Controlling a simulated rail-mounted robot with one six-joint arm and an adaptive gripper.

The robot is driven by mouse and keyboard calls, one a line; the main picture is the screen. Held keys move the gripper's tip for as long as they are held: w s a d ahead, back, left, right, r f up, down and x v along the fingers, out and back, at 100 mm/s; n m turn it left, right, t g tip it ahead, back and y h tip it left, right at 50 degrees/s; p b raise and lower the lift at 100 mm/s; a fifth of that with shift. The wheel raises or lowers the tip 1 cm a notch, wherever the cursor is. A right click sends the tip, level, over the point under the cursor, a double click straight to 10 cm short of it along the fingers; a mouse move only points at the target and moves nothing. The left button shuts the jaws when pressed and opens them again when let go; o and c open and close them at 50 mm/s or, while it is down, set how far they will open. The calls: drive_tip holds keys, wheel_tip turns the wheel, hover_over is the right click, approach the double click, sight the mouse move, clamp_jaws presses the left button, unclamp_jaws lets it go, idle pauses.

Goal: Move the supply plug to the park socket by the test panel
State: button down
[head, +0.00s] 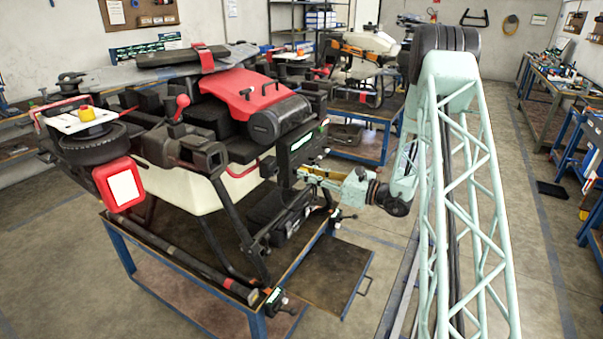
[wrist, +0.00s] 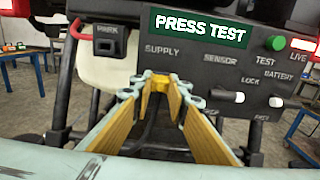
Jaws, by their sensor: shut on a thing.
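In the wrist view my gripper (wrist: 157,84) points at the dark test panel (wrist: 205,62). Its fingertips are shut on the supply plug (wrist: 157,80), a small yellow-orange piece in front of the panel below the SUPPLY label. I cannot tell whether the plug is seated in the panel or just clear of it. The park socket (wrist: 110,42), a dark block marked PARK, sits up and left of the plug, beside the panel. In the head view my gripper (head: 304,174) reaches from the right to the panel (head: 302,150) on the drone's side; the plug is too small to make out there.
The panel carries a green PRESS TEST display (wrist: 199,27), a green button (wrist: 276,43) and white-tipped LOCK (wrist: 239,97) and BATTERY (wrist: 276,102) levers to the right. A red tube (wrist: 76,28) runs left of the park socket. The drone (head: 190,185) stands on a blue-framed table (head: 118,240).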

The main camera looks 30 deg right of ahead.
drive_tip(key=shift+s+d, duration=0.25)
drive_tip(key=shift+b+v, duration=0.3)
drive_tip(key=shift+v, duration=2.3)
